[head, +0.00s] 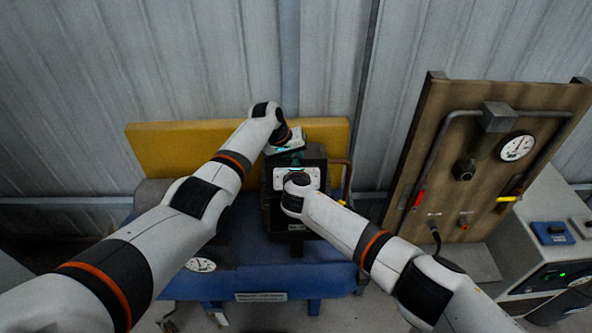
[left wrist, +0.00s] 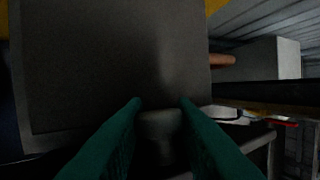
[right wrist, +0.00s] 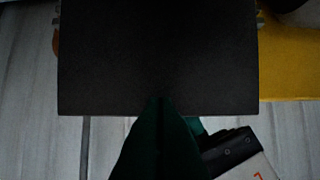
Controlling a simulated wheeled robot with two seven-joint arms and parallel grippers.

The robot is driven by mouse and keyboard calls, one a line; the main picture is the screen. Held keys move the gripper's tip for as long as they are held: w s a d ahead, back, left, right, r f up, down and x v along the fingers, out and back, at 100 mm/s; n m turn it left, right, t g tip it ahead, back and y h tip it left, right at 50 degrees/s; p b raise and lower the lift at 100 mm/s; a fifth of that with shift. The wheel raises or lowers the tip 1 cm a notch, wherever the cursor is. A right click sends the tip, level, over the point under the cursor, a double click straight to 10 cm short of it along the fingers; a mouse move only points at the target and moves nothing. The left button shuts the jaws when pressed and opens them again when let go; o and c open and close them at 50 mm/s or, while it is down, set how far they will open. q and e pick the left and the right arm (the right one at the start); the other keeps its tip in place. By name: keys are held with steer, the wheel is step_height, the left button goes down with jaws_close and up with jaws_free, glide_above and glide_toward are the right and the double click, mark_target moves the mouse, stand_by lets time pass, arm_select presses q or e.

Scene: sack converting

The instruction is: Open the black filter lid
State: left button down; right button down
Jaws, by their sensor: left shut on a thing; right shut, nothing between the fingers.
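The black filter box (head: 315,152) stands on a blue bench. Its dark lid face fills much of the left wrist view (left wrist: 120,60); a broad dark face also shows in the right wrist view (right wrist: 158,60). My left gripper (left wrist: 160,106) has its teal fingers around a small grey knob (left wrist: 158,124) at the lower edge of that face. In the head view my left gripper (head: 290,146) is at the box's far top. My right gripper (right wrist: 160,98) is shut and empty, its tips at the edge of the dark face. In the head view its wrist (head: 300,180) hides the box's front. How far the lid stands open is unclear.
A yellow panel (head: 165,148) stands behind the blue bench (head: 225,285). A copper pipe (head: 348,170) runs at the box's right. A wooden gauge board (head: 440,125) and a grey cabinet (head: 535,225) stand to the right. My two hands are close together.

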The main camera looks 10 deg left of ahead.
arm_select(q)
steer(key=shift+s+d+f, duration=0.2)
steer(key=shift+s+d, duration=0.05)
steer(key=c, duration=1.2)
jaws_free()
steer(key=shift+s, duration=0.1)
steer(key=shift+r, duration=0.2)
